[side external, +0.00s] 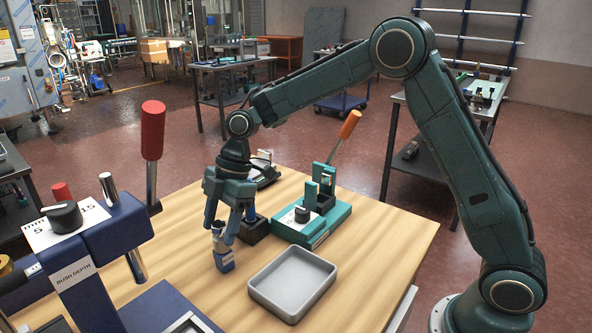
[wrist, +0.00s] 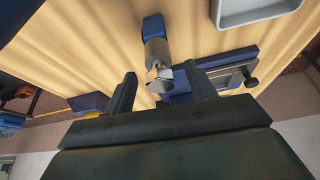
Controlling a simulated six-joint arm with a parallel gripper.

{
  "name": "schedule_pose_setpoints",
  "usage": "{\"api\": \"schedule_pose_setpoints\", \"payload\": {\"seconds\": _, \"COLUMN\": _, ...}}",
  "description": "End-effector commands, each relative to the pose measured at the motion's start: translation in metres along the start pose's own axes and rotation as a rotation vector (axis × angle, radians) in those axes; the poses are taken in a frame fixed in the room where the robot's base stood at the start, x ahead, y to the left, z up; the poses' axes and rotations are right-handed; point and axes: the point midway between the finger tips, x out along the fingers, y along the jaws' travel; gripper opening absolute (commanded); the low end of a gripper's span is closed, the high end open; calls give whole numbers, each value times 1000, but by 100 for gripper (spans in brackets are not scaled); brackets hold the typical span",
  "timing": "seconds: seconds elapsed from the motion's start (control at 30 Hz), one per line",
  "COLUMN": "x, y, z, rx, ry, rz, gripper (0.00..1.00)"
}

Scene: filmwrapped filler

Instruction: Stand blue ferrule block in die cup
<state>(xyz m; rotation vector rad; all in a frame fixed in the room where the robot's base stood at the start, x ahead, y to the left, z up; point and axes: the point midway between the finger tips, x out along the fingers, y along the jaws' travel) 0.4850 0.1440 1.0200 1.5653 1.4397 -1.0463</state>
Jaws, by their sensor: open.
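The blue ferrule block (side external: 224,262) is on the wooden table, left of the grey tray, with a grey metal ferrule at its top. In the wrist view the block (wrist: 154,26) shows with its ferrule (wrist: 157,52) pointing towards me. My gripper (side external: 223,236) points down over it, open, with fingers around the ferrule end. In the wrist view my gripper (wrist: 160,74) has one finger on each side of the ferrule, with gaps visible. I cannot tell for certain which thing is the die cup.
A grey tray (side external: 254,295) lies right of the block. A dark box (side external: 251,234) sits just behind my gripper. A teal lever press (side external: 326,222) stands behind the tray. A blue press marked "BUSH DEPTH" (side external: 96,252) fills the left foreground. The table's right side is clear.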

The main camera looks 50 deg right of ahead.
Motion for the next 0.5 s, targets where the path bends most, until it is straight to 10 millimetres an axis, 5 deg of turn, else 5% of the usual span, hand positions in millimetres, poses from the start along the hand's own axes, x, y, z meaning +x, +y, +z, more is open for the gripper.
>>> {"api": "schedule_pose_setpoints", "payload": {"seconds": 0.2, "x": 18, "y": 0, "z": 0, "rx": -1, "ry": -1, "rz": -1, "gripper": 56}}
{"api": "schedule_pose_setpoints", "payload": {"seconds": 0.5, "x": 20, "y": 0, "z": 0, "rx": -1, "ry": 0, "rz": 0, "gripper": 56}}
